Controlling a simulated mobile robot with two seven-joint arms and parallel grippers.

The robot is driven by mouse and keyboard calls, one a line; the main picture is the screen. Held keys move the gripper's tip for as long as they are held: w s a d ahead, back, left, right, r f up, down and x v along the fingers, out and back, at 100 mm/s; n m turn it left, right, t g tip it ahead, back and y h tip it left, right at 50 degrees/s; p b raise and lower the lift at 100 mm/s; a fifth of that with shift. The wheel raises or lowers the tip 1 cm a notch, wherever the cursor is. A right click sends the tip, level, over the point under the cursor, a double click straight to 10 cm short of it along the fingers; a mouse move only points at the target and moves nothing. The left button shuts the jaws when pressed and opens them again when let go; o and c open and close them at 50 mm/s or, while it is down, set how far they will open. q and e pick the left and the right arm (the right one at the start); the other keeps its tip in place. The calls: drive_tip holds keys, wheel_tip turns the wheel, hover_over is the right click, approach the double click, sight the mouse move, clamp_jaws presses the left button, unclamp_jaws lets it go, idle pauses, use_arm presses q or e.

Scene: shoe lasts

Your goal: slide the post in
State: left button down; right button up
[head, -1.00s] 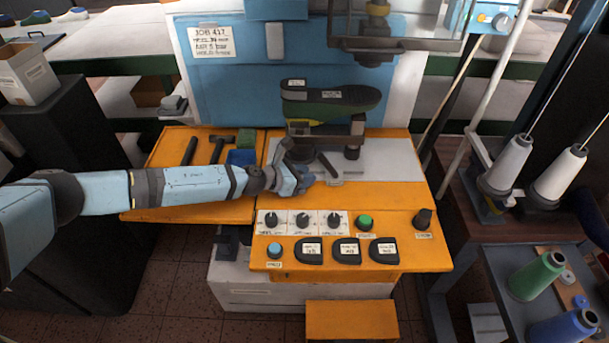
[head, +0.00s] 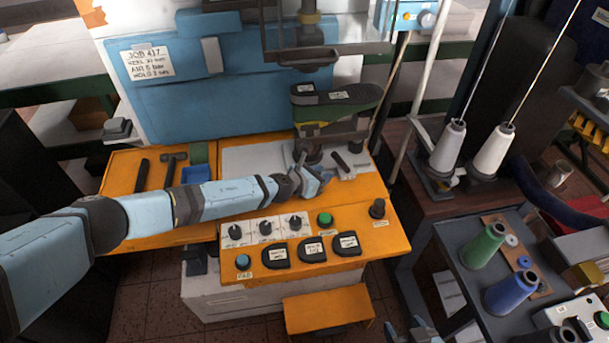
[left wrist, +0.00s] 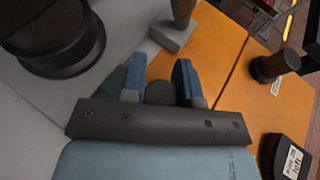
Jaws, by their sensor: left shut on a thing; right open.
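A dark green shoe last (head: 337,101) with white labels sits sole-up on the machine, on a dark support. My left gripper (head: 318,178) is low over the pale plate (head: 245,158), in front of and below the last. In the left wrist view its two blue fingers (left wrist: 160,80) are shut on a dark rounded piece (left wrist: 160,93), which seems to be the post. Most of that piece is hidden by the gripper. A large dark cylinder (left wrist: 55,45) stands to its left. My right gripper (head: 408,330) just shows at the bottom edge of the head view, partly cut off.
A dark bar (head: 339,160) lies right of my left gripper. Knobs (head: 265,228) and black labelled buttons (head: 312,249) line the orange front panel. Tools and a blue bin (head: 196,174) lie on the left. Thread cones (head: 493,150) and spools stand on the right.

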use_arm(q)
drive_tip(key=shift+w+d, duration=0.1)
drive_tip(key=shift+d, duration=0.35)
drive_tip(key=shift+d+r, duration=0.1)
drive_tip(key=c, duration=1.3)
unclamp_jaws()
drive_tip(key=o, duration=0.4)
drive_tip(key=shift+w+d, duration=0.1)
drive_tip(key=shift+d, duration=0.1)
drive_tip(key=shift+o, duration=0.2)
drive_tip(key=shift+a, duration=0.1)
